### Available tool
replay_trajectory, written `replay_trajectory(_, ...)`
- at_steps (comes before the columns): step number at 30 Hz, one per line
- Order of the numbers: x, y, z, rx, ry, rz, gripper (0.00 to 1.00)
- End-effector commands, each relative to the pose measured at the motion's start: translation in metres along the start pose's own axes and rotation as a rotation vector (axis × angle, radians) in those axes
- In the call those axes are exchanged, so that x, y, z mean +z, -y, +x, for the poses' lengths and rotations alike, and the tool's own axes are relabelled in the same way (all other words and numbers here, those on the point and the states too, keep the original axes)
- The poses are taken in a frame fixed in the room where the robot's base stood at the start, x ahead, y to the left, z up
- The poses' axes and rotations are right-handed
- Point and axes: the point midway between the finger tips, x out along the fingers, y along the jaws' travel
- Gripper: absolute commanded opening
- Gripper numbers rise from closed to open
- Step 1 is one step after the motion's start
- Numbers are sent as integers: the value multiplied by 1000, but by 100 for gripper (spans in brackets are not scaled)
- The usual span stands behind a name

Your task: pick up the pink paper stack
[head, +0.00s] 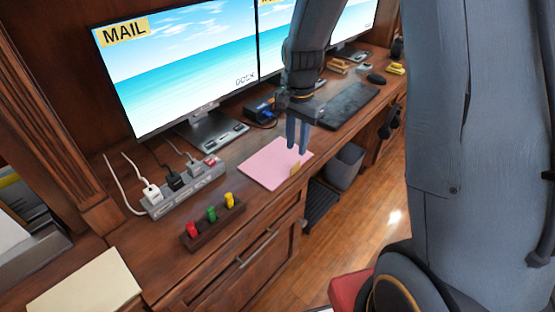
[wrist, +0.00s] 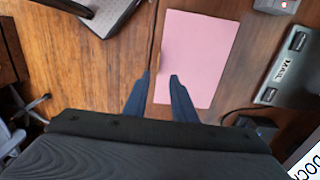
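The pink paper stack (head: 268,166) lies flat on the wooden desk, near its front edge and below the left monitor. In the wrist view the pink stack (wrist: 190,50) is a pale pink rectangle beyond the fingers. My gripper (head: 297,150) hangs over the stack's right end with its fingers pointing down. In the wrist view my gripper (wrist: 161,73) shows its two dark blue fingers apart, with nothing held between them. The right finger overlaps the paper and the left finger lies over the desk edge side. A small yellowish piece (head: 294,169) shows at the stack's front edge.
Left of the stack are a power strip (head: 186,190) with plugs and a dark block (head: 213,223) with red, green and yellow pegs. A monitor base (head: 210,133) stands behind. A keyboard (head: 347,105) lies to the right. A grey bin (head: 345,166) stands below the desk.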

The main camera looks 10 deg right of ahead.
Motion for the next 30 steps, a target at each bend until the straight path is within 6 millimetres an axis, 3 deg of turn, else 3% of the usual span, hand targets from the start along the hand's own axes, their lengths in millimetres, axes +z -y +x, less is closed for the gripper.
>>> replay_trajectory(18, 6, -6, 66, 1, 1, -2, 24)
replay_trajectory(27, 6, -5, 70, -1, 0, -2, 24)
replay_trajectory(30, 6, -5, 70, -1, 0, -2, 11)
